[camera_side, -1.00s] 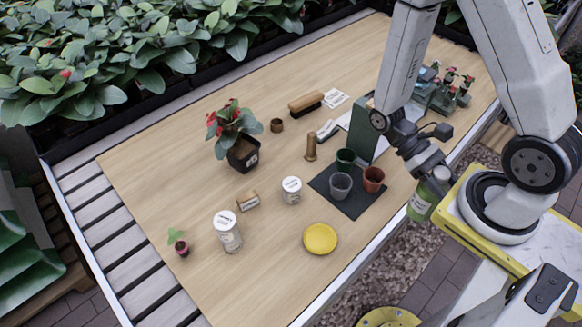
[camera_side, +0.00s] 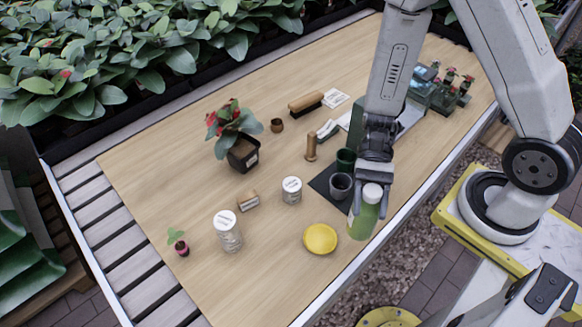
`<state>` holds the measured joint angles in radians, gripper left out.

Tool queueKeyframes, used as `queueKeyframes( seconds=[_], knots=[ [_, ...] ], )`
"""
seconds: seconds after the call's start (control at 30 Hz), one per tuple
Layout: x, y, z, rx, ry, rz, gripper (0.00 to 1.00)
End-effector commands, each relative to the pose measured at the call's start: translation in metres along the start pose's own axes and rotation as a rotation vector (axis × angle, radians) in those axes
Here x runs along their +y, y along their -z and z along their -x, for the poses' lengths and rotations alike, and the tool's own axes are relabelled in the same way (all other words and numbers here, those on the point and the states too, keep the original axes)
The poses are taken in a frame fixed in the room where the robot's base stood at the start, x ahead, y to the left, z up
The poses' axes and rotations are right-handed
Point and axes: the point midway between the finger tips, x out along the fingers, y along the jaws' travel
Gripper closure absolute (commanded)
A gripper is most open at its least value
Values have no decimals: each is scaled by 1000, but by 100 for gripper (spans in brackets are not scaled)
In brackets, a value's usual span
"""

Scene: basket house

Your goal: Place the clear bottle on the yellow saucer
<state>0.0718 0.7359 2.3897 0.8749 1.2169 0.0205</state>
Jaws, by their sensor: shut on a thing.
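My gripper (camera_side: 373,182) is shut on a clear bottle (camera_side: 363,219) with a white cap and green contents. The bottle hangs nearly upright, to the right of the yellow saucer and apart from it. The yellow saucer (camera_side: 320,239) lies flat and empty on the wooden table near its front edge. The bottle and gripper hide part of the dark mat and the red-brown pot seen earlier.
A dark mat (camera_side: 322,182) holds a grey cup (camera_side: 341,186) and a green cup (camera_side: 345,160). White-lidded jars (camera_side: 228,232) (camera_side: 291,190), a small wooden block (camera_side: 248,201) and a potted plant (camera_side: 243,153) stand left of the mat. Table around the saucer is clear.

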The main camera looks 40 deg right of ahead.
Motion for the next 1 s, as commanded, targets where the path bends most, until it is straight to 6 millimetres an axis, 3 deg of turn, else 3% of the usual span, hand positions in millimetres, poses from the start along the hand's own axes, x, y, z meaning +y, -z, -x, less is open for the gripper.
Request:
queueKeyframes(
  seconds=[0.5,1.0],
  knots=[
    [-74,1,6,-14,383,-136,100],
    [-87,4,10,-17,455,-163,100]
  ],
)
